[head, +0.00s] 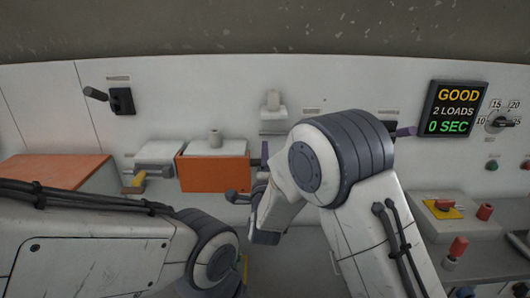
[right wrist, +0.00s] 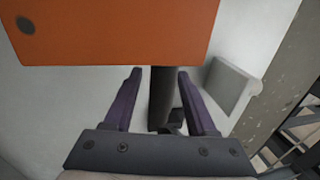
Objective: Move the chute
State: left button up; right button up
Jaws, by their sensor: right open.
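The orange face (right wrist: 115,30) fills the top of that view. My left arm shows at lower left, its gripper out of view.
An orange-topped block (head: 55,170) is at far left and a yellow-handled lever (head: 134,184) beside the box. A dark wall lever (head: 120,100) is above. A display (head: 456,110) reads GOOD, 2 LOADS, 0 SEC. A red button (head: 443,205) is at right.

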jog(key=shift+w, duration=0.3)
grip_shut()
dwell(1.3)
